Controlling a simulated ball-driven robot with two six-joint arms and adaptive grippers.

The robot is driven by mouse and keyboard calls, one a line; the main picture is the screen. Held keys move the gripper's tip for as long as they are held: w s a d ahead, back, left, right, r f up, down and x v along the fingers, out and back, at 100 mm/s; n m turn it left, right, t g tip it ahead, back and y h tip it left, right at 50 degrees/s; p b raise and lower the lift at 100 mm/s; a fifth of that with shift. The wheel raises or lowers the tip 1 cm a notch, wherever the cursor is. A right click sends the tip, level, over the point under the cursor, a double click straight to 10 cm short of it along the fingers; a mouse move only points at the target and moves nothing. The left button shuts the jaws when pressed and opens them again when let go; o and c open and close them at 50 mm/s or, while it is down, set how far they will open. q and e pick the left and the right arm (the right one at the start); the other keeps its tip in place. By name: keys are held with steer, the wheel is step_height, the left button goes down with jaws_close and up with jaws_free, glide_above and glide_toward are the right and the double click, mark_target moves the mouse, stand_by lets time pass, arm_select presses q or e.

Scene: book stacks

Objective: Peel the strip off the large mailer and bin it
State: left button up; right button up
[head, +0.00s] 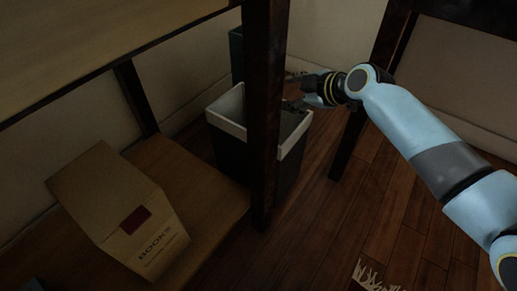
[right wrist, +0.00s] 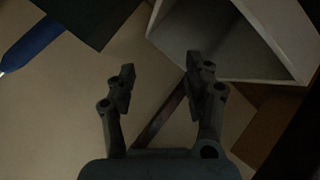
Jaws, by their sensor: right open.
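A brown cardboard piece printed BOOKS (head: 115,190), which looks like the mailer, lies tilted on the lower wooden shelf at the left. It has a dark red patch (head: 135,219) on its face; I cannot tell a peel strip on it. The dark bin with a pale rim (head: 228,134) stands on the floor, partly behind a dark post. My right gripper (head: 292,89) is open above the bin's far side. In the right wrist view its fingers (right wrist: 160,66) hold nothing, and the bin's pale wall (right wrist: 278,30) shows at upper right. My left gripper is out of view.
A dark wooden post (head: 265,110) stands between the shelf and my right arm. A dark teal object (head: 236,55) is behind the bin. Another dark leg (head: 352,135) stands behind my arm. The wood floor (head: 330,225) in front is mostly clear.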

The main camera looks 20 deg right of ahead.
steer(key=v, duration=1.2)
